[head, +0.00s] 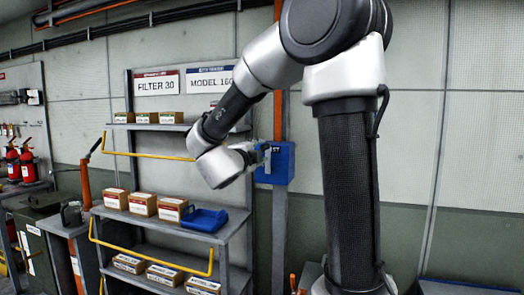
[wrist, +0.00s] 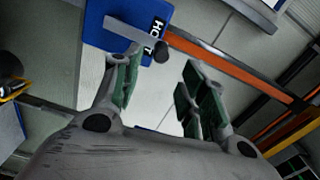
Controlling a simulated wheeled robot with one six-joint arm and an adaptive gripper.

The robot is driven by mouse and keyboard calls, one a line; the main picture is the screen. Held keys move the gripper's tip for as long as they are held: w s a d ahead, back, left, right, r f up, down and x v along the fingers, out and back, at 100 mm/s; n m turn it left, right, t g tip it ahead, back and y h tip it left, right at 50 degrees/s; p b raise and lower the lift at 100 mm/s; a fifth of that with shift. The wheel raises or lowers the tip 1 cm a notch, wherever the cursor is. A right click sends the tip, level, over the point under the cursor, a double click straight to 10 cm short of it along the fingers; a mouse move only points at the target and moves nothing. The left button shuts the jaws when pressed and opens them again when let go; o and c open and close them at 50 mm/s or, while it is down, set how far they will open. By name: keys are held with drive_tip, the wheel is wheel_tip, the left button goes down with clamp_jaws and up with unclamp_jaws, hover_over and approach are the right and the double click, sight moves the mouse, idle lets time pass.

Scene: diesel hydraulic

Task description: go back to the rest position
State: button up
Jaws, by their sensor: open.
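My gripper (head: 262,154) is at the end of my bent arm, to the left of my column, close to a blue box (head: 281,168) on the wall post. In the wrist view my gripper (wrist: 160,88) has its two green-padded fingers spread apart with nothing between them. The blue box (wrist: 98,24) with white lettering shows beyond the left finger. A grey lever (wrist: 130,32) with a rounded end crosses in front of the box near that finger's tip. I cannot tell whether finger and lever touch.
A grey shelf rack (head: 225,232) with yellow rails stands below and left of my gripper. It holds several small boxes and a blue bin (head: 204,219). Red extinguishers (head: 27,162) stand at the far left. An orange pipe (wrist: 225,62) crosses the wrist view. The wall right of my column is clear.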

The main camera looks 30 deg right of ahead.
drive_tip(key=shift+v, duration=1.2)
